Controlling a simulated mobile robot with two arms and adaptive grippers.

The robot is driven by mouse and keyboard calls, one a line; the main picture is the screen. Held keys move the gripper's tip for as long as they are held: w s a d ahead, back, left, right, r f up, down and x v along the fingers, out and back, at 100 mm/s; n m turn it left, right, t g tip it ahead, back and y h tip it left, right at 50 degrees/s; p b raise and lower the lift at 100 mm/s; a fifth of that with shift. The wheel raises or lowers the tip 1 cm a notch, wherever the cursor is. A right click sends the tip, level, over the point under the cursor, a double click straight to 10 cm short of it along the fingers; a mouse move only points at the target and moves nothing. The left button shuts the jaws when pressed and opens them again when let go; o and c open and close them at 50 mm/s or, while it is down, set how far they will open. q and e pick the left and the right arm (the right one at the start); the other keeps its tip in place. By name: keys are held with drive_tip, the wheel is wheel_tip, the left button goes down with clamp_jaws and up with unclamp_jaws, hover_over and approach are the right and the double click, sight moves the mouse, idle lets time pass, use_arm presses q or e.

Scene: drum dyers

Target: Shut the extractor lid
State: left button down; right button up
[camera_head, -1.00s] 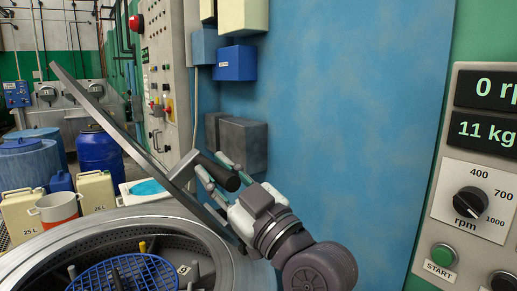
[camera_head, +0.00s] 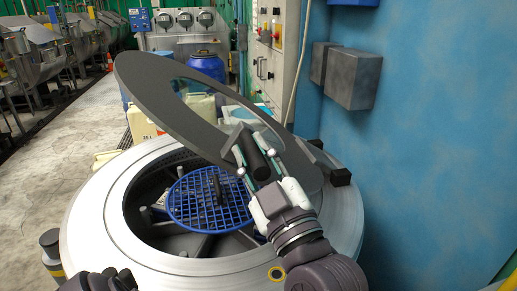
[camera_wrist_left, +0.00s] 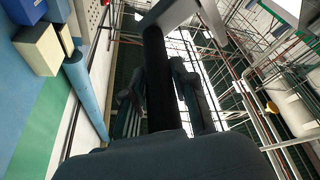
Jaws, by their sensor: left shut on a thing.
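The extractor lid (camera_head: 160,100) is a grey disc with a clear round window. It stands tilted open over the drum, low at the hinge (camera_head: 340,177) on the right and raised at the left. My left gripper (camera_head: 252,160) is shut on the lid's black bar handle (camera_head: 248,150). In the left wrist view the handle (camera_wrist_left: 158,80) runs between the two fingers (camera_wrist_left: 162,95). The round metal extractor (camera_head: 90,225) has an open mouth below the lid, with a blue grid disc (camera_head: 190,208) inside.
A blue wall (camera_head: 430,130) with grey boxes (camera_head: 355,78) stands close on the right. A yellow-black post (camera_head: 50,248) stands at the extractor's left. Jerrycans (camera_head: 140,122) and a blue barrel (camera_head: 207,62) are behind. The floor (camera_head: 45,150) at left is clear.

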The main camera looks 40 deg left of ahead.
use_arm(q)
drive_tip(key=shift+f, duration=0.1)
drive_tip(key=c, duration=0.9)
unclamp_jaws()
drive_tip(key=shift+w+d, duration=0.1)
